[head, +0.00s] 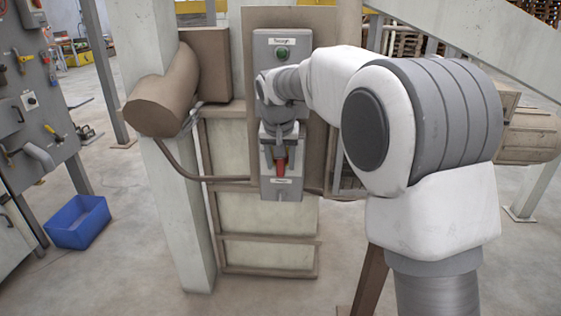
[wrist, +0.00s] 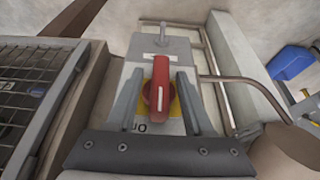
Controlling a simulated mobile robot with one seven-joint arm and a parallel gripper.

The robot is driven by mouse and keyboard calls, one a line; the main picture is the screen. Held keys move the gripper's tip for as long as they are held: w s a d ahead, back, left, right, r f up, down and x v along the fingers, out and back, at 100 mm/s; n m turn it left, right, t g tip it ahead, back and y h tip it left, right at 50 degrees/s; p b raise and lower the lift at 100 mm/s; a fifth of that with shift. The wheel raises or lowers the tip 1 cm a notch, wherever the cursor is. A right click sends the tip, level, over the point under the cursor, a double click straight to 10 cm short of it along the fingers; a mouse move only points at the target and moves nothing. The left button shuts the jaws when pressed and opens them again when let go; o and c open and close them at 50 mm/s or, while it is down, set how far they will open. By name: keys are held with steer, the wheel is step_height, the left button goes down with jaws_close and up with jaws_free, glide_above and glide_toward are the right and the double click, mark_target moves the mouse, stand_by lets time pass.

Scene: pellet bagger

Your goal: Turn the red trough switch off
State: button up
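The red trough switch (wrist: 160,88) is a rotary handle with a white line, on a yellow plate on a grey box (wrist: 165,45). In the wrist view the handle stands nearly upright, and part of some lettering shows below it. My gripper (wrist: 159,76) is open, one finger on each side of the handle, with a visible gap on both sides. In the head view the red handle (head: 280,168) shows below my gripper (head: 280,158), on the lower grey box (head: 284,190). My wrist hides the upper part of that box.
An upper grey box with a green button (head: 282,54) is on the same brown panel (head: 330,25). A brown pipe (head: 200,175) runs at the left. A wire mesh guard (wrist: 35,85) lies left in the wrist view. A blue bin (head: 78,222) stands on the floor.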

steer(key=c, duration=0.7)
steer(key=shift+r, duration=0.1)
jaws_close()
